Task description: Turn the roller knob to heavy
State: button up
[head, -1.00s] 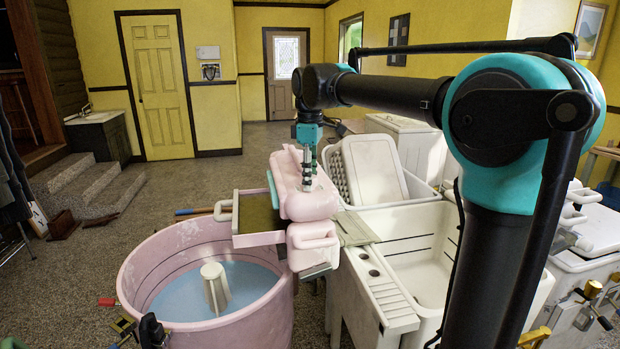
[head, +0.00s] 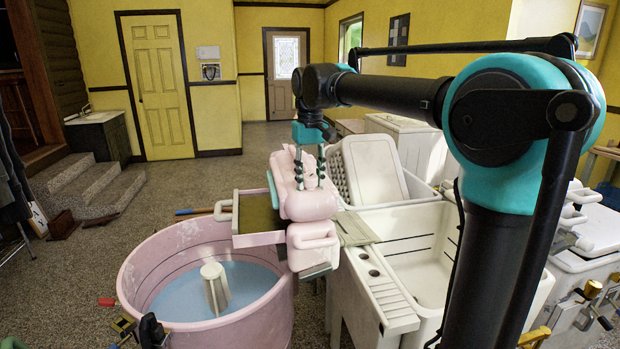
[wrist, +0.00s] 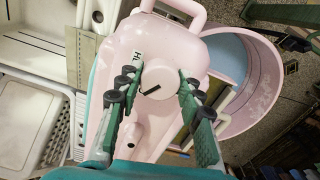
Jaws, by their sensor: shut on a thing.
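The roller knob (wrist: 160,79) is a round pink knob on top of the pink wringer head (wrist: 112,75). A short dark slanted mark shows on the knob. A small white label with dark letters (wrist: 138,54) sits on the wringer head near the knob's upper left. In the head view my gripper (head: 309,186) points down onto the wringer head (head: 304,205), and the knob is hard to make out between the fingers.
The pink washer tub (head: 130,270) with bluish water stands below and left of the wringer. A pink-edged tray (head: 234,220) sticks out over it. White double sinks (head: 400,225) with a leaning washboard-like basket (head: 372,165) stand to the right. The floor behind is mostly open.

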aim_at(310, 176)
jog(key=m, duration=0.5)
jog(key=shift+m, duration=0.3)
jog(key=m, duration=0.5)
jog(key=shift+m, duration=0.3)
jog(key=o, duration=1.2)
jog(key=shift+c, duration=0.2)
notch_tip(310, 176, up, 12)
